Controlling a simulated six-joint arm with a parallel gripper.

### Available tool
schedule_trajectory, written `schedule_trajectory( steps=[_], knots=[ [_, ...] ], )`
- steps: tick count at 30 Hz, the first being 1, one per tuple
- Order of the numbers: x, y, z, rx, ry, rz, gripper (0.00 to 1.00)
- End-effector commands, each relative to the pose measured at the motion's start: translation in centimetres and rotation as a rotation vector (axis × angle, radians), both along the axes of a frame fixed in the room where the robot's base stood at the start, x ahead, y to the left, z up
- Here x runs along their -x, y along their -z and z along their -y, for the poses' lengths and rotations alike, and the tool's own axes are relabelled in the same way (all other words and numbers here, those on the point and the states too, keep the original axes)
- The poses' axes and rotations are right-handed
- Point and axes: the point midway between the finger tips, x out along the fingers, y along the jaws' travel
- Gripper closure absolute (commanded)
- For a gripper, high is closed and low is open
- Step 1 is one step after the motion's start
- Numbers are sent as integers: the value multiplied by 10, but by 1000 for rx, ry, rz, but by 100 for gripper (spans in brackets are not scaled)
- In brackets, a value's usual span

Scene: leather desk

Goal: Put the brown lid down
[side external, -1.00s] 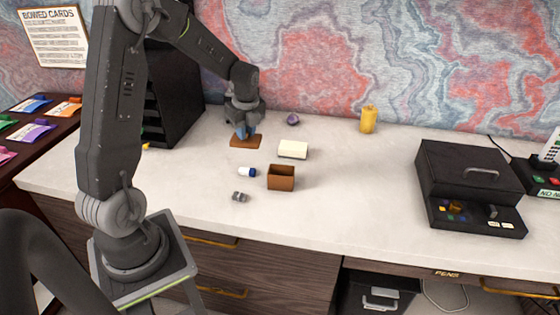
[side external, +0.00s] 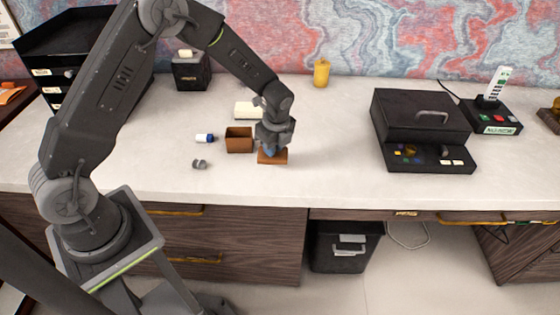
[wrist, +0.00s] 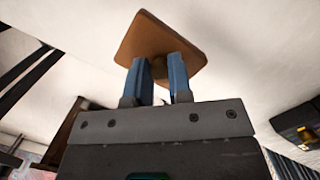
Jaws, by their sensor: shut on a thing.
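The brown lid (side external: 272,157) is at the end of my gripper (side external: 270,149), to the right of the open brown box (side external: 239,140). In the wrist view the lid (wrist: 160,35) is a flat brown square beyond the blue fingers, and my gripper (wrist: 158,72) is shut on it, apparently by a part hidden between the fingers. The lid is at or just above the pale desk top (side external: 330,150); I cannot tell whether it touches.
A white block (side external: 247,110) lies behind the box. A white and blue bottle (side external: 204,138) and a small grey item (side external: 200,164) lie to its left. A black case (side external: 425,115) stands to the right, a yellow candle (side external: 321,73) at the back. Desk between lid and case is clear.

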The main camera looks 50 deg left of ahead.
Motion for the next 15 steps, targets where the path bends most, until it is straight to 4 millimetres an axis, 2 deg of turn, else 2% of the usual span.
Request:
schedule_trajectory(
  steps=[5,10,15],
  knots=[
    [-9,11,16,0,0,-1,100],
    [-10,22,18,0,-1,-2,100],
    [-10,46,18,1,-1,-3,100]
  ],
)
